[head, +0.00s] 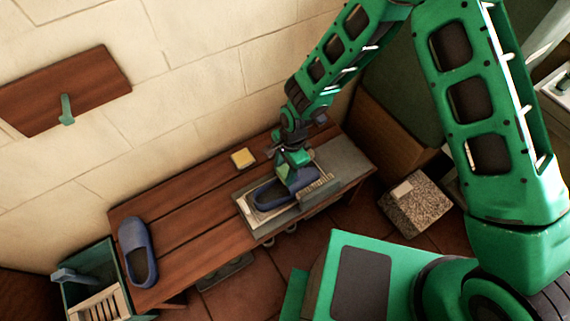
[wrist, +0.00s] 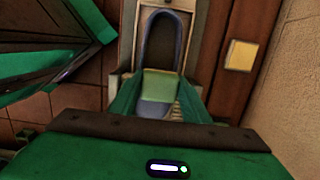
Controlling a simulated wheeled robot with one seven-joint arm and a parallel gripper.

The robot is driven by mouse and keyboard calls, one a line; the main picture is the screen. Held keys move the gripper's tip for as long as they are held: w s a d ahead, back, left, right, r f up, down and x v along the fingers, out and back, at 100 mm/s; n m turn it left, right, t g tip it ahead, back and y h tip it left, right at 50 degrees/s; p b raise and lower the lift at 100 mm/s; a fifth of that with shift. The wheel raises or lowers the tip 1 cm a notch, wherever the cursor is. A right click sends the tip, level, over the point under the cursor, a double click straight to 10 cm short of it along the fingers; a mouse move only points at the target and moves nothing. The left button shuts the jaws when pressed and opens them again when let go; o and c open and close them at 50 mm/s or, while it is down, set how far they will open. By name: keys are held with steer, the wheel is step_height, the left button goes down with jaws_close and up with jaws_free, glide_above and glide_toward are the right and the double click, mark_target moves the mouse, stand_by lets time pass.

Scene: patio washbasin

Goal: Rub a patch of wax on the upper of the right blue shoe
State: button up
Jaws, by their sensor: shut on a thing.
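One blue shoe (head: 302,182) lies on the pale basin area at the right of the bench, its opening facing up. My gripper (head: 293,168) is right above its toe end. In the wrist view the shoe's blue rim (wrist: 146,45) runs up from between my fingers (wrist: 158,92). My fingers are shut on a pale green block (wrist: 160,84), which covers part of the upper. I cannot tell whether the block touches the shoe or whether it is the wax. The other blue shoe (head: 138,250) lies at the bench's left end.
A yellow block (head: 243,158) lies on the bench (head: 185,220) near the wall, also in the wrist view (wrist: 240,55). A green crate (head: 92,262) stands at the left end. A speckled box (head: 416,203) is on the floor at right. Mid-left bench is clear.

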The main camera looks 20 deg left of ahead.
mark_target(284, 171)
steer(key=shift+r, duration=1.95)
steer(key=shift+w, duration=0.1)
